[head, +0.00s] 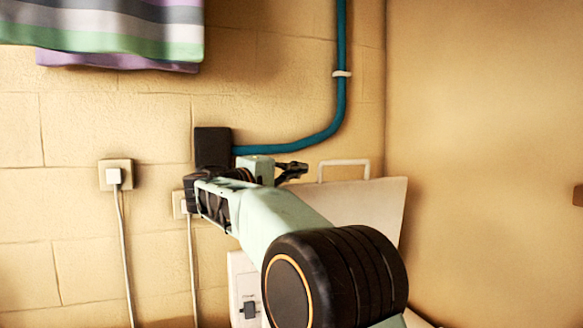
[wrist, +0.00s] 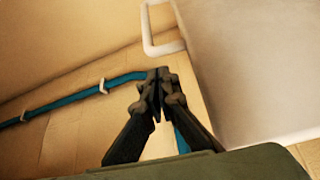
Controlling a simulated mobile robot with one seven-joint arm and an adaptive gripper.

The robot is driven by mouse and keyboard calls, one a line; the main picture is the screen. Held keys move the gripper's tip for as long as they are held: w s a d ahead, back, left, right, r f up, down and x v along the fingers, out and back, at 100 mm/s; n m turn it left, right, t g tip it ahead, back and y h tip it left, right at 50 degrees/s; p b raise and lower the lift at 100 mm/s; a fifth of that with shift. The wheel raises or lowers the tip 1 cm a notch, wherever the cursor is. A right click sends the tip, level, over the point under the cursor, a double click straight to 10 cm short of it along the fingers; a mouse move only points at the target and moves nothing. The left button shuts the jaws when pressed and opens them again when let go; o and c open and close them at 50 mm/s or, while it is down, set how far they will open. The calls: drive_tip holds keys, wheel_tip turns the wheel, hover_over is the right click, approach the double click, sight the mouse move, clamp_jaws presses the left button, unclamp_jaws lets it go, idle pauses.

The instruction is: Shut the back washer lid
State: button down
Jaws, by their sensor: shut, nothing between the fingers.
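The white washer lid (head: 365,208) stands raised, close to upright, in front of the back wall, and my arm hides its lower left part. Its pale bar handle (head: 345,163) is on the top edge. My gripper (head: 302,168) is shut and empty, just left of the handle in the head view. In the wrist view my gripper (wrist: 160,82) points toward the wall, with the lid (wrist: 250,65) to its right and the handle (wrist: 150,35) above its tips. I see no clear contact with the lid. Part of the white washer body (head: 242,285) shows below my arm.
A blue pipe (head: 341,80) bends along the wall behind my gripper to a dark box (head: 212,147). Sockets with white cords (head: 122,230) are at the left. A striped cloth (head: 110,28) hangs at top left. A side wall (head: 490,150) stands right of the lid.

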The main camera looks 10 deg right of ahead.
drive_tip(key=shift+p+x, duration=0.55)
drive_tip(key=shift+x, duration=1.8)
drive_tip(key=shift+f, duration=0.1)
